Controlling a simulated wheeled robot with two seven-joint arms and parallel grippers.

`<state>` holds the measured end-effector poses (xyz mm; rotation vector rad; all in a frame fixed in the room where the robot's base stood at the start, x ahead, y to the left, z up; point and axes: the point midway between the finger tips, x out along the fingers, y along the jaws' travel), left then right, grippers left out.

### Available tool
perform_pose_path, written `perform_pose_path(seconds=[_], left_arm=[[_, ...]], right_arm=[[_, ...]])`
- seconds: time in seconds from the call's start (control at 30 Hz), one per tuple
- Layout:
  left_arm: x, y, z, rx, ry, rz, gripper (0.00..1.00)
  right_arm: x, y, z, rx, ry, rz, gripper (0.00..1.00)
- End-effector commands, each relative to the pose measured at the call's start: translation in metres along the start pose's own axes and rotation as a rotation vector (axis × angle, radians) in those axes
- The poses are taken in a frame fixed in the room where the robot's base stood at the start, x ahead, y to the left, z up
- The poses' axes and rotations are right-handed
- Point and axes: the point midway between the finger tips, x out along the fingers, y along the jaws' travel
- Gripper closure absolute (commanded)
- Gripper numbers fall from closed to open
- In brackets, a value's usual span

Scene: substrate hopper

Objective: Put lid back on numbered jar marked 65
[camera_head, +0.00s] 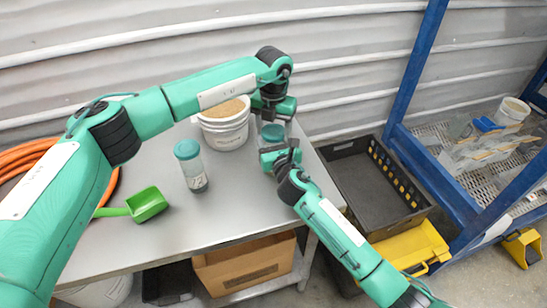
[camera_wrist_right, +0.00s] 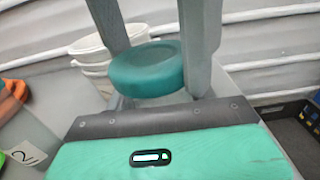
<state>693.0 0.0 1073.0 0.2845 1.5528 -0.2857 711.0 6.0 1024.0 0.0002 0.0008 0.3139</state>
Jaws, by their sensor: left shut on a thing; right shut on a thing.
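A teal lid (camera_head: 272,132) is between my grippers at the table's right end. In the right wrist view, the lid (camera_wrist_right: 147,68) sits level between the two grey fingers of my left gripper (camera_wrist_right: 160,60), which come down from above and are shut on it. A strip of clear jar (camera_wrist_right: 168,98) shows just below the lid; whether the lid is seated cannot be told. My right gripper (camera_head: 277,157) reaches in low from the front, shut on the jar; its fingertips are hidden. The jar's number is not visible. A second lidded jar (camera_head: 191,166), seemingly marked 72, stands upright to the left.
A white bucket of brown substrate (camera_head: 225,125) stands behind. A green scoop (camera_head: 147,204) lies at the left on the grey table (camera_head: 215,222). A black crate (camera_head: 350,180), a yellow box (camera_head: 412,250) and a blue rack (camera_head: 420,60) are to the right.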

Motion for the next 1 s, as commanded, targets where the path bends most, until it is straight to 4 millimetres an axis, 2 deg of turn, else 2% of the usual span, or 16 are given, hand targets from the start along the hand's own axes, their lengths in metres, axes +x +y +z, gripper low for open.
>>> perform_pose_path(seconds=[0.17, 0.2, 0.3, 0.8, 1.0], left_arm=[[0.000, 0.001, 0.000, -0.004, 0.000, 0.002, 0.66], [0.000, 0.001, 0.000, -0.004, 0.000, 0.002, 0.32], [0.000, 0.001, 0.000, -0.004, 0.000, 0.001, 0.16], [-0.002, -0.003, 0.000, 0.001, 0.000, -0.004, 0.16], [-0.022, -0.004, 0.000, 0.003, -0.004, -0.005, 0.16]], right_arm=[[0.000, -0.001, 0.001, 0.000, -0.001, -0.002, 1.00], [0.000, -0.001, 0.001, 0.000, -0.001, -0.002, 1.00], [0.000, -0.001, 0.001, 0.000, -0.001, -0.002, 1.00], [0.000, 0.002, 0.001, 0.001, -0.002, 0.003, 1.00], [0.000, 0.002, 0.000, 0.001, 0.001, 0.003, 1.00]])
